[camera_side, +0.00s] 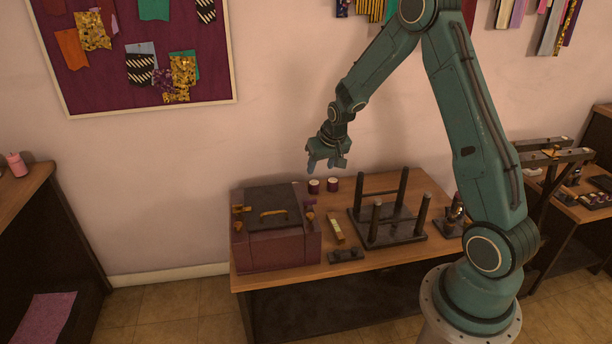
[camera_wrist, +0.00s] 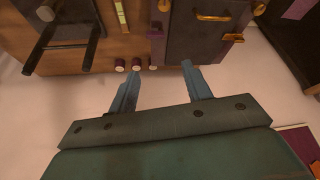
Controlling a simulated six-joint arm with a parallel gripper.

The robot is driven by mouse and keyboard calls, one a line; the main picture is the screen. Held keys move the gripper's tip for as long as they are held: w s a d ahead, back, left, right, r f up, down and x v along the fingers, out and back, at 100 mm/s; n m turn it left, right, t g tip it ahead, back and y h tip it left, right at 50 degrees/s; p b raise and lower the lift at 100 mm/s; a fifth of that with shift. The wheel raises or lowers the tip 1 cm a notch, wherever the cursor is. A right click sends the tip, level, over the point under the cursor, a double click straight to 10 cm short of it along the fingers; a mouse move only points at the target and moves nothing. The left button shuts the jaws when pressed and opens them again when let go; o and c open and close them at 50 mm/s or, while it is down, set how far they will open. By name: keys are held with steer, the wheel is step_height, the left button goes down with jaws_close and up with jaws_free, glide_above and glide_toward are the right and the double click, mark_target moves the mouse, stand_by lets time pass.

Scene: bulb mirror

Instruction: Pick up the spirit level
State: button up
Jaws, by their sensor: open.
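The spirit level looks to be the slim bar with a pale yellow face (camera_side: 335,229). It lies on the wooden table between the purple box and the dark post stand. In the wrist view the same bar (camera_wrist: 122,15) shows at the top edge, partly cut off by the frame. My gripper (camera_side: 321,168) hangs in the air above the back of the table, well above and behind the bar. Its blue fingers are apart with nothing between them, as the wrist view also shows (camera_wrist: 161,72).
A purple box (camera_side: 276,245) with a dark lid and brass handle stands left of the bar. A dark stand with upright posts (camera_side: 390,234) is on the right. Small dark pieces with pale tops (camera_side: 333,184) stand at the back edge. A low dark block (camera_side: 346,255) lies in front.

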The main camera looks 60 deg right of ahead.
steer(key=s+d+f+m, duration=0.1)
steer(key=d+f, duration=0.4)
steer(key=f, duration=0.5)
steer(key=s+d+f+m, duration=0.1)
steer(key=d+f, duration=0.4)
steer(key=f, duration=0.6)
steer(key=shift+s+g+h, duration=0.3)
steer(key=shift+s+g, duration=0.1)
steer(key=shift+s, duration=0.15)
steer(key=shift+d+f, duration=0.1)
steer(key=shift+f, duration=0.05)
glide_above(336, 226)
steer(key=s+a, duration=0.2)
steer(key=shift+w+d+f, duration=0.1)
steer(key=shift+d+f, duration=0.05)
steer(key=shift+f, duration=1.8)
steer(key=shift+w+d+f, duration=0.1)
steer(key=shift+f, duration=1.8)
steer(key=shift+f, duration=0.1)
steer(key=shift+x, duration=2.5)
steer(key=shift+c, duration=0.2)
steer(key=c, duration=0.9)
